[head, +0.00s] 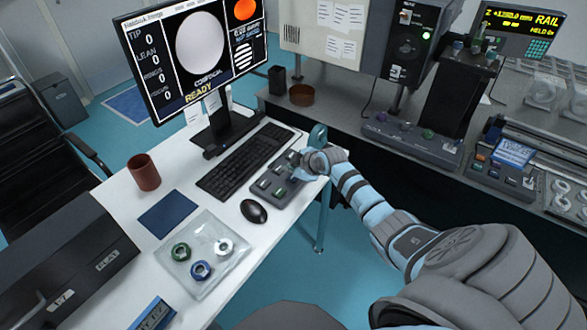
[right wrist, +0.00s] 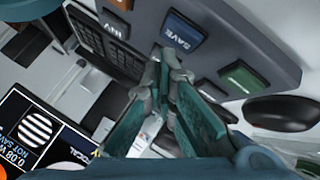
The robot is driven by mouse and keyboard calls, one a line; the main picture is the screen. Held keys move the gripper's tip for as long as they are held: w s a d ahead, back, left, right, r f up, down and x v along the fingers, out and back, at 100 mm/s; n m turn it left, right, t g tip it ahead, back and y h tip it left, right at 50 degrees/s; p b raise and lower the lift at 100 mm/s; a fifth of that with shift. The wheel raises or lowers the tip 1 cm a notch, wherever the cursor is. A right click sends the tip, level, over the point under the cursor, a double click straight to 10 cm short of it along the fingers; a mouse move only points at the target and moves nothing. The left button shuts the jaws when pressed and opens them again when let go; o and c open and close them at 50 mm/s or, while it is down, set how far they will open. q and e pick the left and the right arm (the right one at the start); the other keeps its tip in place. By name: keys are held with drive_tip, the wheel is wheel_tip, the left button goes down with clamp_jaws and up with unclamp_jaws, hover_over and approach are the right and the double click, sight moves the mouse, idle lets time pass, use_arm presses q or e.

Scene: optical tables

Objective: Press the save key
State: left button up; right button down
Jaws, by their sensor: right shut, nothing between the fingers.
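The grey keypad (head: 266,201) lies on the white desk, right of the keyboard. In the right wrist view, the blue save key (right wrist: 184,32), lettered SAVE, shows on the keypad, between the INV key (right wrist: 115,24) and a green key (right wrist: 243,77). My right gripper (head: 296,172) is over the keypad's far right end and hides part of it in the head view. Its fingers are shut and empty. In the right wrist view, the fingertips (right wrist: 170,60) appear just beside the save key's lower edge. I cannot tell whether they touch the keypad. My left gripper is not in view.
A black mouse (head: 254,211) lies close to the keypad, and a black keyboard (head: 245,162) lies beside it. A monitor (head: 196,50) reading READY stands behind. A clear tray (head: 205,276) with rings and a brown cup (head: 144,172) are farther left.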

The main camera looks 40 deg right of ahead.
sight(292, 177)
drive_tip(key=shift+f, duration=0.1)
idle(0.3)
drive_tip(key=shift+f+b, duration=0.35)
drive_tip(key=shift+f+b, duration=0.4)
idle(0.6)
drive_tip(key=shift+r+p, duration=0.85)
wheel_tip(292, 177, up, 5)
drive_tip(key=p, duration=0.4)
drive_tip(key=shift+r+p, duration=0.1)
drive_tip(key=shift+p, duration=0.3)
